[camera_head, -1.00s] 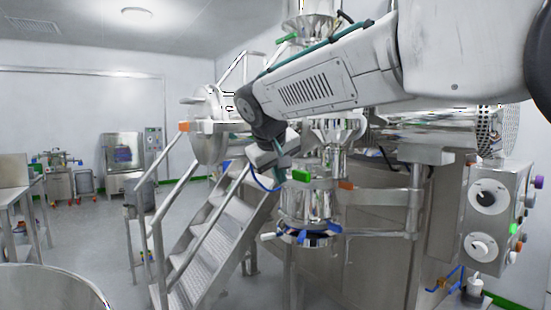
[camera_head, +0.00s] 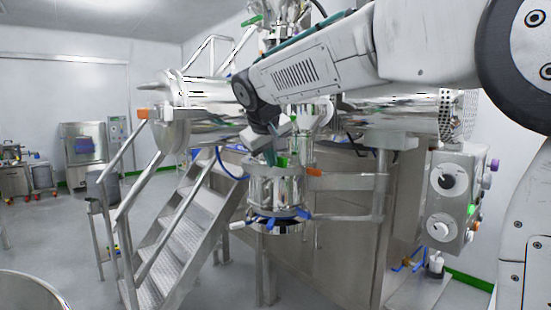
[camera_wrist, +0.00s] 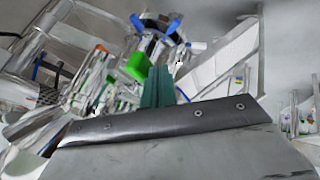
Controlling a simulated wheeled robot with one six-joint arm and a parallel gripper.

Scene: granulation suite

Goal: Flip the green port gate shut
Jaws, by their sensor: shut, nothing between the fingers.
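The green port gate (camera_head: 282,161) is a small green block at the top rim of the shiny steel port (camera_head: 275,188) in the head view. It is partly hidden there by my gripper (camera_head: 271,158). In the wrist view the green block (camera_wrist: 138,66) stands just left of my teal fingertips (camera_wrist: 157,72). The fingers are shut and empty. They look very close to the block, but I cannot tell whether they touch it. The gate's exact angle is unclear.
An orange clip (camera_head: 314,172) sits right of the port, beside a steel bracket arm (camera_head: 345,182). Blue and white handles (camera_head: 262,221) ring the port's underside. Metal stairs (camera_head: 185,225) stand left. A control box with dials (camera_head: 455,195) is at right. Open floor lies left.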

